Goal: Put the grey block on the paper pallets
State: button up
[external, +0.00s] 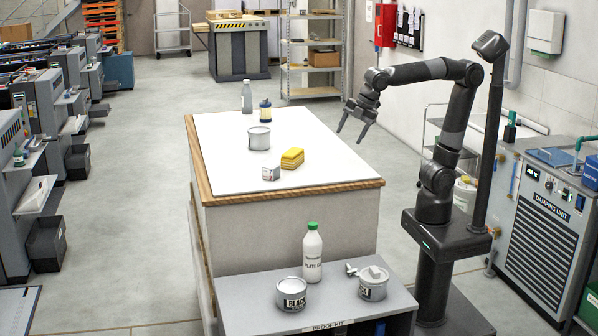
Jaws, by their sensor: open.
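A small grey block (271,173) with a lighter, red-marked face lies near the front edge of the white-topped table (222,158). My gripper (350,136) is open and empty, pointing down in the air by the table's right side. It is apart from the block, up and to the right of it. A stack of orange pallets (103,22) stands far off at the back left, near the wall. I cannot tell whether these are the paper pallets.
A lower bench (250,317) in front holds a white bottle and tins. Grey machines line the left; open floor lies between.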

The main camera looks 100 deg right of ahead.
jog(key=s+d+f+m+t+y, duration=0.1)
jog(key=s+f+m, duration=0.9)
jog(key=s, duration=0.4)
jog(key=shift+o, duration=0.5)
